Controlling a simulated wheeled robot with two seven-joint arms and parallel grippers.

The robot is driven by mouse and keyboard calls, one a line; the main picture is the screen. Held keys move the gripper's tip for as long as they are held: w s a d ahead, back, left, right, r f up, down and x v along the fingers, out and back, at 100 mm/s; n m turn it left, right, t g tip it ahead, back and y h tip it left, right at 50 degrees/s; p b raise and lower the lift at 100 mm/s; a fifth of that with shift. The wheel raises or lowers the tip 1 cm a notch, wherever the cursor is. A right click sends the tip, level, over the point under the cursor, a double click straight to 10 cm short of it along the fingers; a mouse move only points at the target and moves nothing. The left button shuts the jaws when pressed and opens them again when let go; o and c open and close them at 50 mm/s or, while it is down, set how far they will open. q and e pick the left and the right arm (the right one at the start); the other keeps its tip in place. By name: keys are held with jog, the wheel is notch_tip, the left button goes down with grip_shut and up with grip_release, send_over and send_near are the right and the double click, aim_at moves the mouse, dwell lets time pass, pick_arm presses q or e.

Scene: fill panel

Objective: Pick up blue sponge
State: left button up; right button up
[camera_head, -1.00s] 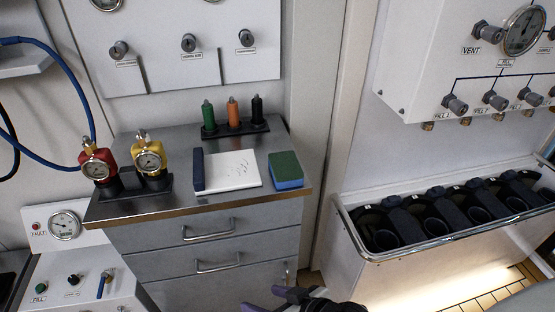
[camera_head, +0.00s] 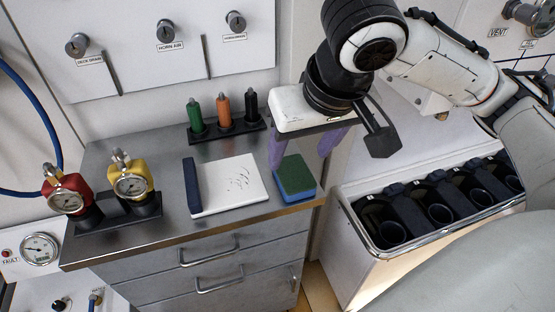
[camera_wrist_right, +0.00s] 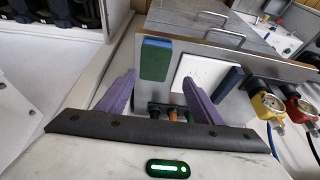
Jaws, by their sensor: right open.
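The blue sponge (camera_head: 294,179) has a green top and blue sides. It lies on the right end of the metal counter, close to its front edge. My right gripper (camera_head: 300,160) is open, its purple fingers pointing down above and behind the sponge. In the right wrist view the sponge (camera_wrist_right: 156,60) shows beyond the fingertips, between them and nearer the left one. The fingers (camera_wrist_right: 160,84) look empty. I cannot tell whether they touch the sponge. My left gripper is not in view.
A white notepad (camera_head: 229,184) with a dark blue spine lies left of the sponge. Several colored markers (camera_head: 224,112) stand in a holder behind. Red and yellow gauges (camera_head: 129,184) stand on the left. A railed bin (camera_head: 385,252) sits right of the counter.

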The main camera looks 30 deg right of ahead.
aim_at(294, 173)
jog(key=shift+w+d+f, duration=0.1)
jog(key=shift+w+d, duration=0.05)
jog(key=shift+d, duration=0.25)
jog(key=b+x, duration=0.1)
jog(key=x, duration=0.2)
jog(key=shift+d+f, duration=0.1)
jog(key=shift+f, duration=0.1)
jog(key=shift+w+f, duration=0.1)
jog(key=shift+f, duration=0.4)
jog(key=b+x, duration=0.1)
jog(key=x, duration=0.3)
jog(key=shift+w+d+f, duration=0.15)
jog(key=shift+d+f, duration=0.05)
jog(key=shift+w+f, duration=0.1)
jog(key=shift+f, duration=0.05)
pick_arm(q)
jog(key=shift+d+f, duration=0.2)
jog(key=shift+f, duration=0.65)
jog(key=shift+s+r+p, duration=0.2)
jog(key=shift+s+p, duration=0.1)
pick_arm(e)
jog(key=shift+f, duration=0.2)
jog(key=shift+c, duration=0.3)
